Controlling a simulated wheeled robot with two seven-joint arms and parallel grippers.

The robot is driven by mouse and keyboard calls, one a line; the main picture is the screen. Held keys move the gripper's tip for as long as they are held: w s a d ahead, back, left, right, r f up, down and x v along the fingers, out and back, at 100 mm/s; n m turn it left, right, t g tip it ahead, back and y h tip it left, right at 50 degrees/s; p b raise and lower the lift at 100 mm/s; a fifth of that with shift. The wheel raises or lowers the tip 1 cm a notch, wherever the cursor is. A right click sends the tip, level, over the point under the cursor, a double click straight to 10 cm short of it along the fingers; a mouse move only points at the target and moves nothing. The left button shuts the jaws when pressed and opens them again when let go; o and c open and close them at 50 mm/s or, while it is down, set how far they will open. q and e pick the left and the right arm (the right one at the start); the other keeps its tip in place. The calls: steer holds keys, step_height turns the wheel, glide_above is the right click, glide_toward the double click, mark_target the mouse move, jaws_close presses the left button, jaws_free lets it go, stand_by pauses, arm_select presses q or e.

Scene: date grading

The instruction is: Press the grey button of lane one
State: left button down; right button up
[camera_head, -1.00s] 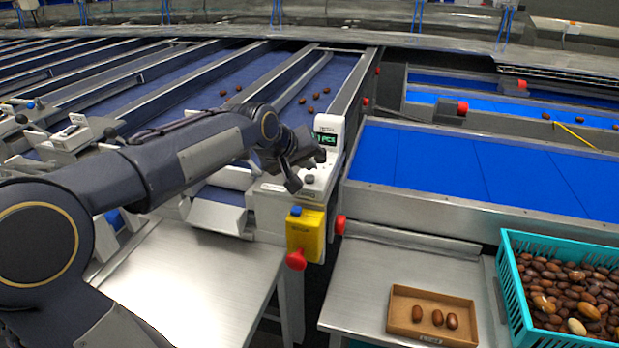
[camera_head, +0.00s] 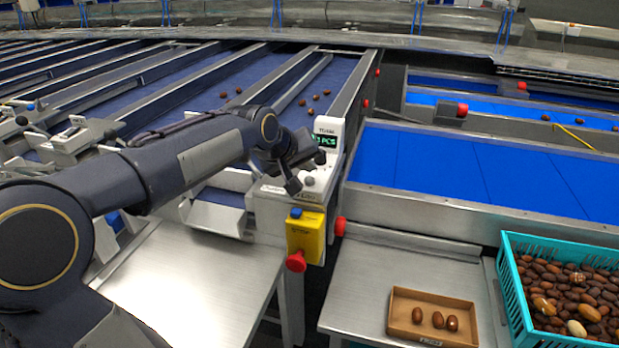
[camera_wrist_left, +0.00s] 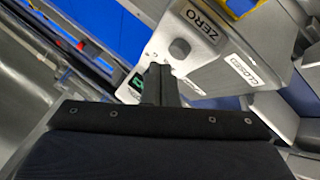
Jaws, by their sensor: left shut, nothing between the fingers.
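The grey button (camera_wrist_left: 179,48) is a round knob on the pale control panel in the left wrist view, beside a ZERO label (camera_wrist_left: 200,33). In the head view it shows as a small grey dot (camera_head: 309,181) on the machine's panel, below the display (camera_head: 327,140) with green characters. My left gripper (camera_head: 293,186) is over the panel, just left of the button. In the left wrist view its fingers (camera_wrist_left: 158,72) are shut and empty, their tips just short of the button in the picture. I cannot tell whether they touch the panel. My right gripper is not in view.
A yellow box (camera_head: 305,238) with a blue button and red mushroom button (camera_head: 296,262) hangs on the panel front. A cardboard tray (camera_head: 402,334) with three dates and a teal crate (camera_head: 513,290) are at right.

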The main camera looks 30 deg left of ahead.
mark_target(307, 181)
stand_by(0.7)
arm_select(q)
steer(key=shift+f+b, duration=0.4)
steer(key=shift+f, duration=0.05)
steer(key=shift+f+b, duration=0.4)
steer(key=shift+f, duration=0.1)
stand_by(0.4)
stand_by(0.4)
steer(key=shift+r+p, duration=0.75)
steer(key=shift+r, duration=0.2)
steer(key=shift+r, duration=0.1)
step_height(307, 181, up, 5)
steer(key=p, duration=0.4)
